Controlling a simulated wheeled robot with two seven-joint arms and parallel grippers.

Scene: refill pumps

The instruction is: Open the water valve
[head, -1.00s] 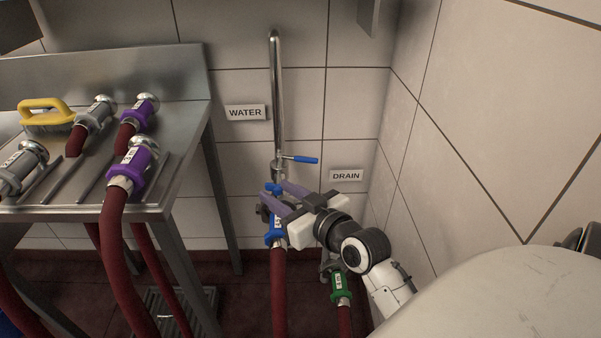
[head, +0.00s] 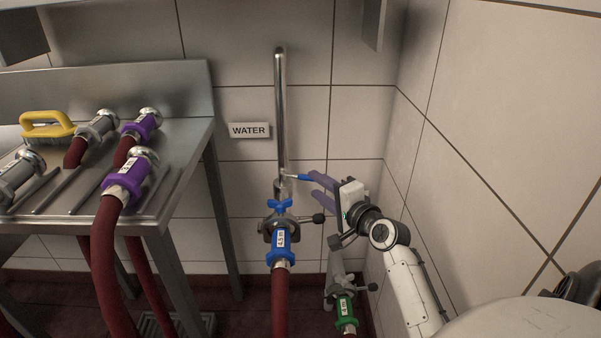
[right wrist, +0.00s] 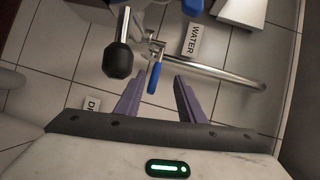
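The water valve's blue lever (head: 300,177) sticks out to the right from the steel water pipe (head: 280,100), below the WATER sign (head: 249,130). In the right wrist view the blue lever (right wrist: 154,77) shows ahead of the gap between my purple fingers. My right gripper (head: 318,188) is open, with its fingertips close to the lever's free end. In the wrist view the right gripper (right wrist: 158,95) holds nothing; I cannot tell whether a finger touches the lever. My left gripper is not in view.
A blue hose coupling (head: 280,242) with a dark-knobbed clamp (head: 318,218) hangs on the pipe below the valve. A green coupling (head: 345,306) is lower right. A steel table (head: 190,190) with purple and grey couplings stands left. The tiled side wall is close on the right.

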